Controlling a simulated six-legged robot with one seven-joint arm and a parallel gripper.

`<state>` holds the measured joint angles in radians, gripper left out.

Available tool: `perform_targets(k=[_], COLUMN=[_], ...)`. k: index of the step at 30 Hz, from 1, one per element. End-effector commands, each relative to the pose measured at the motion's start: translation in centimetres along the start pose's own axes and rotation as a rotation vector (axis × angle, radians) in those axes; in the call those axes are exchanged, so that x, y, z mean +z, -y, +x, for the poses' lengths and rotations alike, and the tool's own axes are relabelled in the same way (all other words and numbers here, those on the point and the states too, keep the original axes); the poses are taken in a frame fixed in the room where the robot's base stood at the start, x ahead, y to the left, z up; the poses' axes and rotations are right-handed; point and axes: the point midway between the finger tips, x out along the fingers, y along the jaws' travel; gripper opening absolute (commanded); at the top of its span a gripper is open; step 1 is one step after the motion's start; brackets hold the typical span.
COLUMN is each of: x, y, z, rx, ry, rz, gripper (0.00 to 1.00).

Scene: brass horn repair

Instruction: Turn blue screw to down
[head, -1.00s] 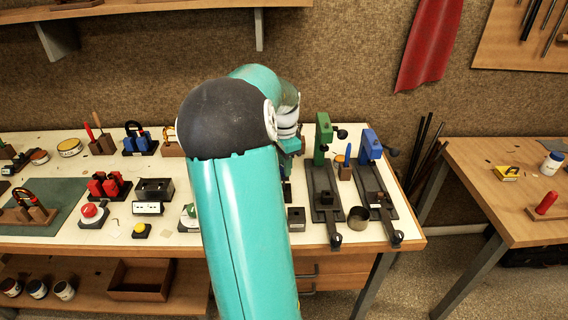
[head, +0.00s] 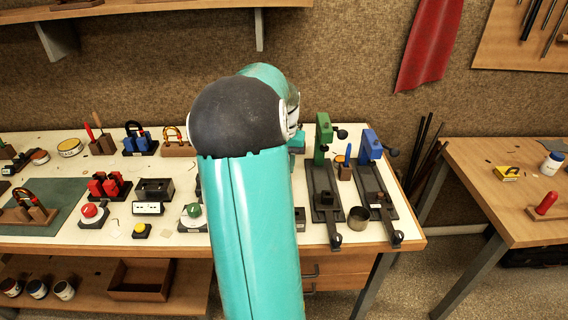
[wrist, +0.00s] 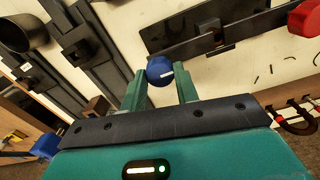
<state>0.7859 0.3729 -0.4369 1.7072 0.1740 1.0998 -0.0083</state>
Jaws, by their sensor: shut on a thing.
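In the wrist view, the blue screw (wrist: 158,68) is a round blue knob with a short white mark on its face. The mark runs nearly level, toward the right of the picture. The knob sits between the two teal fingers of my gripper (wrist: 161,82), which is shut on it near the fingertips.
A green press (head: 322,140) and a blue press (head: 371,147) stand right of my arm, with a metal cup (head: 358,218) between their bases. A green knob (head: 193,210) stands left of my arm.

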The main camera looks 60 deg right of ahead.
Motion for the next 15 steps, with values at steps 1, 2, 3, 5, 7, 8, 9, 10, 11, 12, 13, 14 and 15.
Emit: perform_targets(k=[1, 2, 3, 5, 7, 8, 9, 10, 11, 12, 13, 14, 15], x=[-0.04, -0.04, -0.04, -0.03, -0.03, -0.03, -0.04, -0.04, -0.03, -0.03, -0.03, -0.03, -0.02], y=[0.04, 0.04, 0.06, 0.09, 0.08, 0.05, 0.03, 0.03, 0.04, 0.06, 0.08, 0.08, 0.08], z=[-0.18, -0.18, -0.18, -0.18, -0.19, -0.19, -0.19, -0.19, -0.2, -0.2, -0.2, -0.2, -0.2], rx=[-0.002, -0.002, -0.002, -0.002, -0.001, -0.001, -0.001, -0.001, -0.001, -0.001, -0.001, -0.001, -0.001], ry=[-0.003, -0.003, -0.003, -0.003, -0.003, -0.003, -0.003, -0.003, -0.003, -0.003, -0.003, -0.003, -0.003], rz=[-0.045, -0.073, -0.112, -0.169, -0.235, -0.263, -0.301, -0.329, -0.358, -0.396, -0.425, -0.454, -0.491], gripper=[0.07, 0.07, 0.07, 0.07, 0.07, 0.07, 0.07, 0.07, 0.07, 0.07, 0.07, 0.07, 0.07])
